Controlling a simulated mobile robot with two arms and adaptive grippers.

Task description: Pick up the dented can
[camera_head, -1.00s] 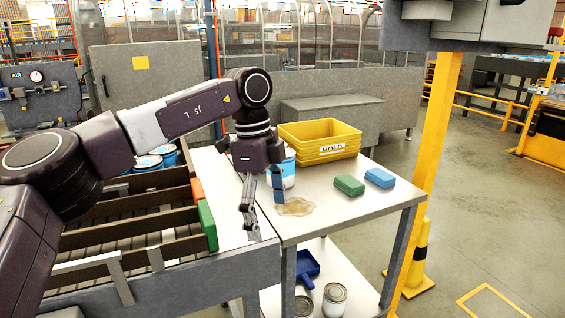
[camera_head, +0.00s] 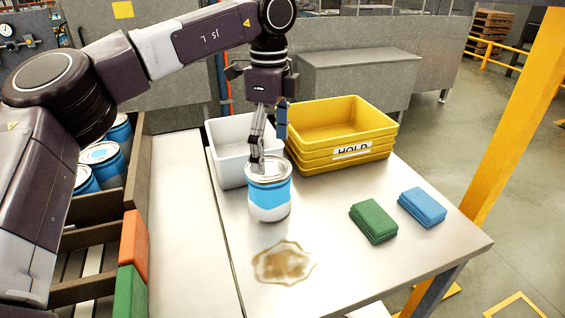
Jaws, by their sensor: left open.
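A can (camera_head: 269,202) with a blue and white label and a metal lid stands upright on the grey table, beside a brown spill. I cannot make out a dent on the side that shows. My left gripper (camera_head: 267,154) is open and points down, above and behind the can's lid as seen here. One finger overlaps the lid in the picture; I cannot tell whether it touches. My right gripper is not in view.
A white bin (camera_head: 226,170) and stacked yellow "HOLD" bins (camera_head: 345,160) stand behind the can. Green (camera_head: 373,221) and blue (camera_head: 422,207) pads lie at the right. The brown spill (camera_head: 283,262) lies in front. Several blue cans (camera_head: 101,152) stand in the roller lanes at left.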

